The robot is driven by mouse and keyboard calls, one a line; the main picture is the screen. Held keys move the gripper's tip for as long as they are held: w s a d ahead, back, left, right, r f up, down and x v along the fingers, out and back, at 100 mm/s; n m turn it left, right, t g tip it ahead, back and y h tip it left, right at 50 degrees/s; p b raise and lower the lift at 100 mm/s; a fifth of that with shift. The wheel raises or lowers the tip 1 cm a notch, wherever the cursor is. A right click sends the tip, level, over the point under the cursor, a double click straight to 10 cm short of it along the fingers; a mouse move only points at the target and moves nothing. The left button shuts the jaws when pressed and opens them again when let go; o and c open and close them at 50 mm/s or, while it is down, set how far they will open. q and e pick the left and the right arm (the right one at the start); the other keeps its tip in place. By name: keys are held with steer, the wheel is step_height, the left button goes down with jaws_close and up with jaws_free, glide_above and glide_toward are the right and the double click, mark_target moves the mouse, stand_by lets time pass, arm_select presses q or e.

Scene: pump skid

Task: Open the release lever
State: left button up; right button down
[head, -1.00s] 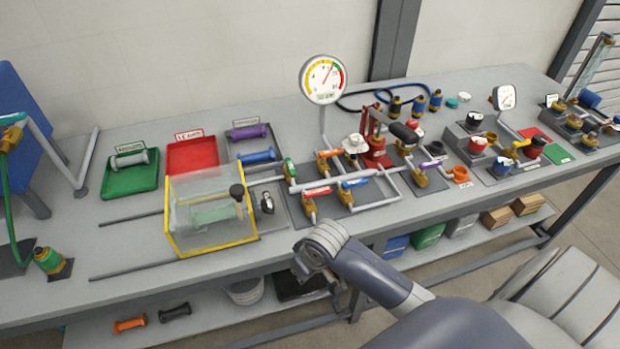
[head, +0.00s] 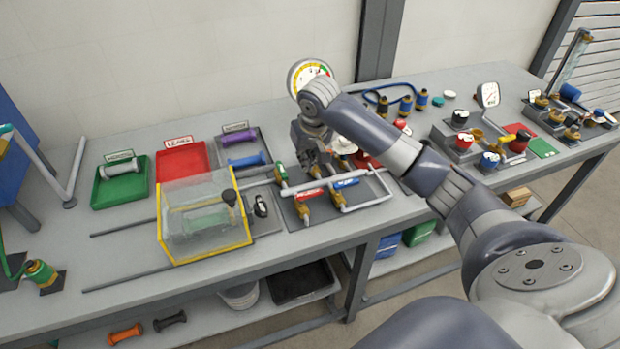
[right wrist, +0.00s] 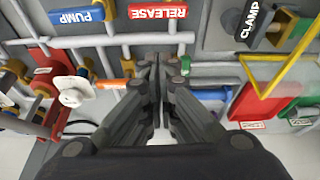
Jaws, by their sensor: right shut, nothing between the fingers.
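The release lever (head: 309,194) is a red handle on a brass valve at the front of the pipe assembly. In the right wrist view the red lever (right wrist: 157,11) shows its white RELEASE label at the top edge, lying crosswise. My right gripper (head: 317,168) is over the pipework just behind the lever and points down. In the right wrist view my right gripper (right wrist: 159,62) is shut and empty, its tips apart from the red lever in the picture. The exact height above the pipes is unclear. My left gripper is not in view.
The blue PUMP lever (head: 346,183) is just right of the red one. An orange lever (right wrist: 112,84) lies close to the fingers. The clear guard box with yellow edges (head: 206,250) stands left. The gauge (head: 307,75) is partly hidden behind my arm.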

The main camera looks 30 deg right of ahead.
mark_target(310, 196)
steer(key=shift+w+d+r+m, duration=0.15)
steer(key=shift+w+d+r, duration=0.05)
steer(key=shift+d+r, duration=0.25)
steer(key=shift+w+d+r+m, duration=0.15)
steer(key=shift+d+r, duration=0.15)
steer(key=shift+r, duration=0.15)
steer(key=p+x, duration=0.2)
steer(key=x, duration=0.7)
steer(key=shift+w+f, duration=0.1)
steer(key=shift+f, duration=0.2)
steer(key=s+p, duration=0.3)
steer(key=s, duration=0.1)
steer(key=shift+a+f, duration=0.2)
steer(key=shift+a, duration=0.15)
steer(key=shift+w, duration=0.15)
